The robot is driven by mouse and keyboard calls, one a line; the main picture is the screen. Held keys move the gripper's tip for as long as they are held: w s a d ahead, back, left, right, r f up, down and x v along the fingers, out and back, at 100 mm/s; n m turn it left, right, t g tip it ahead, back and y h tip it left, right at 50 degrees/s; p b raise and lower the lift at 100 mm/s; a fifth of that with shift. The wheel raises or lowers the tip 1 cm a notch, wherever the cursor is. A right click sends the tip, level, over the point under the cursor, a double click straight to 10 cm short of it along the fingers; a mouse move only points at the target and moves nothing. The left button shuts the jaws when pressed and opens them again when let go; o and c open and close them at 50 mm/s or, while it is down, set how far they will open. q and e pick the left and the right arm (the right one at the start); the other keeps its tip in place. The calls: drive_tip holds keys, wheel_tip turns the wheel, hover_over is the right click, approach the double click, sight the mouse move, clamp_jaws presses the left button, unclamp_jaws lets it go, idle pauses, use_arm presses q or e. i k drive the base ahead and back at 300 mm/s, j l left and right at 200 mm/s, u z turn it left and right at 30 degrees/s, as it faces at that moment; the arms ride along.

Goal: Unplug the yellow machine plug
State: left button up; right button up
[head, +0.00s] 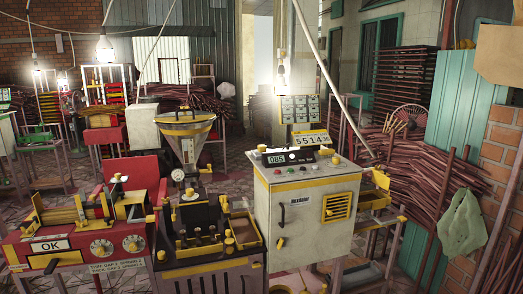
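A cream cabinet machine (306,215) with yellow trim stands right of centre. It has a sloped control panel (296,170), a yellow vent (337,207) and a black door handle (283,214). A dark machine (206,225) with yellow edges and a metal funnel (186,138) stands at the centre. A red machine (80,245) with yellow parts and an OK sign (50,247) is at the left. I cannot make out a plug for certain among the yellow parts. Neither of my grippers is in view.
Bundles of reddish sticks (425,190) and a teal door panel (460,105) crowd the right side. A green bag (462,231) hangs there. A red chair (138,174) stands behind the machines. Bare patterned floor shows farther back.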

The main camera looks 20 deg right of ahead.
sight(262, 148)
drive_tip(key=i+l, duration=0.85)
drive_tip(key=i+l+z, duration=0.05)
drive_tip(key=i, duration=0.05)
